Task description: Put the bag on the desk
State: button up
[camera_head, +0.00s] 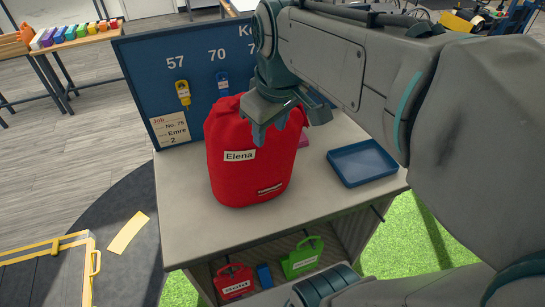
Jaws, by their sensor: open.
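The red bag (248,168), labelled "Elena", stands upright on the grey top of the desk (190,213), near its middle. My gripper (283,122) is open at the bag's upper right, with its fingers in front of the top of the bag. I cannot tell whether the fingers touch the bag. My arm hides part of the desk's back and right side.
A blue tray (361,163) lies on the desk at the right. A blue key board (152,72) with hanging tags rises behind. A red case (234,283) and a green case (302,259) sit on the shelf below. The desk's front left is clear.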

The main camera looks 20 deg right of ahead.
jog(key=s+f+m+t, duration=0.1)
jog(key=s+f+m, duration=0.4)
jog(key=s+f, duration=0.1)
jog(key=shift+f, duration=0.65)
jog(key=shift+s+a, duration=0.1)
jog(key=shift+f+b, duration=0.55)
jog(key=shift+f, duration=0.1)
